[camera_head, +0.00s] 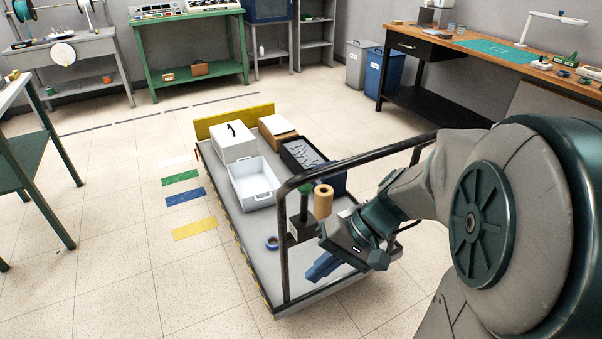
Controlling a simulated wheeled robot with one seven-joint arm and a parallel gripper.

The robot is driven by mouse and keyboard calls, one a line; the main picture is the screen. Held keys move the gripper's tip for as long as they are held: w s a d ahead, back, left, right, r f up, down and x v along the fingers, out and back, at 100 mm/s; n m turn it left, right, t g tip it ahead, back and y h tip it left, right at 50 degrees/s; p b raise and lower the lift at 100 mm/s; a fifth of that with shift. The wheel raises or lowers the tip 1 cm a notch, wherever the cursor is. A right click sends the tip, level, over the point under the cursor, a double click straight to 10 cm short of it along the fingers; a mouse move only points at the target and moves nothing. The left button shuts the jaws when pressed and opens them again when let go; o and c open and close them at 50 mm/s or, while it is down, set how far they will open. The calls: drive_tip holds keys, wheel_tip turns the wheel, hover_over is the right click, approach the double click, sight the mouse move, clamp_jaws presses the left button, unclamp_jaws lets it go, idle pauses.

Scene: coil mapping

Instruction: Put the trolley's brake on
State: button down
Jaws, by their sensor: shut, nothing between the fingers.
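The trolley (230,205) stands in the middle of the floor, a flat grey deck with a black tubular handle frame (287,240) at its near end. A dark upright lever with a green knob (305,188) rises from a dark box (301,230) by the handle frame; it looks like the brake, though no label is readable. My gripper (318,272) is shut and empty, with blue fingers pointing down-left over the near end of the deck. It is below and right of the knob in the picture, apart from it. My wrist hides part of the deck and frame.
The deck carries a white lidded box (233,142), a white tray (254,190), a cardboard box (276,131), a dark crate (302,153), a tan roll (323,201) and a blue ring (272,243). Floor is clear left of the trolley, with coloured strips (185,197). A workbench (455,45) stands back right.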

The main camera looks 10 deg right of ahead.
drive_tip(key=w+d+f+m+t+y+b, duration=0.2)
drive_tip(key=w+d+f+m+t+b, duration=0.1)
drive_tip(key=w+d+t, duration=0.4)
drive_tip(key=w+d+f+m+t+y+b, duration=0.2)
drive_tip(key=w+d+f+m+t+b, duration=0.1)
drive_tip(key=w+d+t, duration=0.5)
drive_tip(key=shift+d+f+m+y+b, duration=0.25)
drive_tip(key=shift+f+m+y+b, duration=0.25)
drive_tip(key=shift+b, duration=0.55)
drive_tip(key=shift+w+a+f, duration=0.1)
drive_tip(key=shift+w, duration=0.05)
approach(305, 203)
drive_tip(key=w+a+r, duration=0.3)
drive_tip(key=w+r, duration=0.1)
drive_tip(key=r, duration=0.2)
drive_tip(key=shift+w+f, duration=0.15)
drive_tip(key=shift+w, duration=0.05)
